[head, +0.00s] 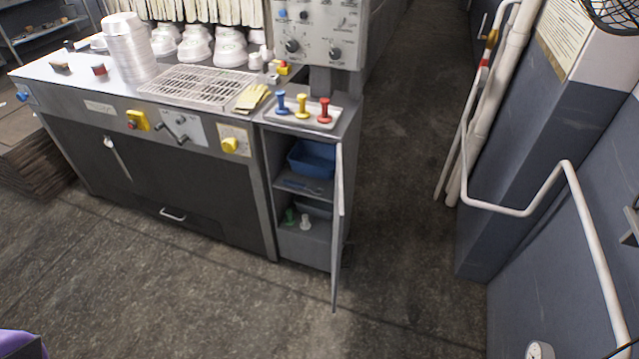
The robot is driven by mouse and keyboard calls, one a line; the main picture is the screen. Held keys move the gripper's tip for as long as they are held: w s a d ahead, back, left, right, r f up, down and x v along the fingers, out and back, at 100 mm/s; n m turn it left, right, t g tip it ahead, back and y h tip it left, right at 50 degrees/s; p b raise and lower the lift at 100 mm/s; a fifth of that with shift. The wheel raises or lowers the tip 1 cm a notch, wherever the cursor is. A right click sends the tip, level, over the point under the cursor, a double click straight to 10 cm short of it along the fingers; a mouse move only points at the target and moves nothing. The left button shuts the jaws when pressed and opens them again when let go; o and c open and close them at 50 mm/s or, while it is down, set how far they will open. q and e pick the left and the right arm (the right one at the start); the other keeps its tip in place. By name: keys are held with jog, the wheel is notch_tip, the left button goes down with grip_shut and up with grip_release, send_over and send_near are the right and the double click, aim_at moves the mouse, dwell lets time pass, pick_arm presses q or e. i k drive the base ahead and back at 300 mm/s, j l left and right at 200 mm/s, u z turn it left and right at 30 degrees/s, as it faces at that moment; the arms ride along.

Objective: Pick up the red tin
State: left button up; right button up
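A small red tin-like object (99,69) sits on the left part of the metal counter (120,98), just left of a tall stack of white dishes (131,50). It is small in the picture, so its details are unclear. Neither of my grippers can be made out in the head view. A purple and dark shape shows at the bottom left corner, and I cannot tell what it is.
A brown block (60,66) lies left of the red object. A metal rack (197,86) and yellow gloves (252,97) lie on the counter. A cabinet door (338,225) stands open at the right end. The floor (190,290) in front is clear.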

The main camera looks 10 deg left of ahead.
aim_at(99, 69)
jog(key=u, duration=1.4)
jog(key=i+j+z, duration=0.25)
jog(key=i, duration=0.35)
jog(key=i+j+z, duration=0.3)
jog(key=i+j, duration=0.2)
jog(key=i, duration=0.1)
